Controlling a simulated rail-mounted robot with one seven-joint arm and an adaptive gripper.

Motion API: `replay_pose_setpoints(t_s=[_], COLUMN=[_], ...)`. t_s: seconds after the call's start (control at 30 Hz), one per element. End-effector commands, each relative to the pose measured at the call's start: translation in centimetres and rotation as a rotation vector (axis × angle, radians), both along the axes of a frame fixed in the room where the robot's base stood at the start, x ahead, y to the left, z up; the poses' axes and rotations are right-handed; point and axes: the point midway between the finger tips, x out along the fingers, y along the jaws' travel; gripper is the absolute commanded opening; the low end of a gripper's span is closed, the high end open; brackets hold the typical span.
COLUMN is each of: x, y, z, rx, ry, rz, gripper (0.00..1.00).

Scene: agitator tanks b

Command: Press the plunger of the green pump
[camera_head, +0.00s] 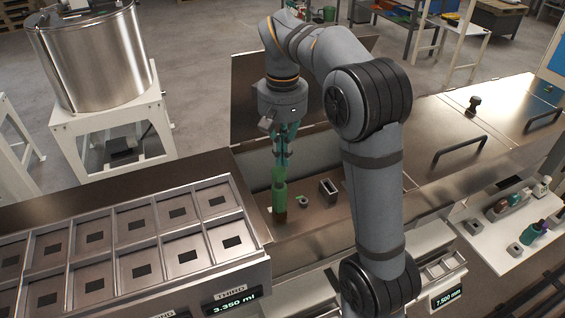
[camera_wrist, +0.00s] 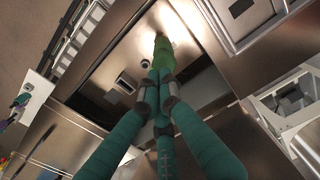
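The green pump (camera_head: 279,193) stands upright on the metal worktop, with a brownish lower end. In the wrist view the green pump (camera_wrist: 161,48) lies straight beyond the fingertips. My gripper (camera_head: 281,163) points down from above with its teal fingers in line with the pump's top. In the wrist view the fingers of my gripper (camera_wrist: 159,76) come together at their tips, so it looks shut. The tips overlap the top of the pump in both views. The plunger is hidden by the fingers, and I cannot tell whether they touch it.
A small round holder (camera_head: 302,201) and a square metal holder (camera_head: 329,189) stand right of the pump. A compartment tray (camera_head: 135,246) is at the left, with a display reading 3.350 ml. A steel tank (camera_head: 92,60) stands behind. Lids with handles (camera_head: 460,148) lie right.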

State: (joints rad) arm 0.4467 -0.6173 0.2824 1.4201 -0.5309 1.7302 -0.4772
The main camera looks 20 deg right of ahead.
Motion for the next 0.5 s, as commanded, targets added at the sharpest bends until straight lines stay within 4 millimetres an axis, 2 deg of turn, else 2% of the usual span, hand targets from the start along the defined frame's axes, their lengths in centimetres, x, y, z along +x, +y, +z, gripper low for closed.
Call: replay_pose_setpoints(t_s=[0.13,0.5], x=[-0.02,0.00], y=[0.04,0.04], z=[-0.89,-1.08], rx=[0.001,0.001], ry=[0.000,-0.001], rz=[0.000,0.000], gripper=[0.00,0.00])
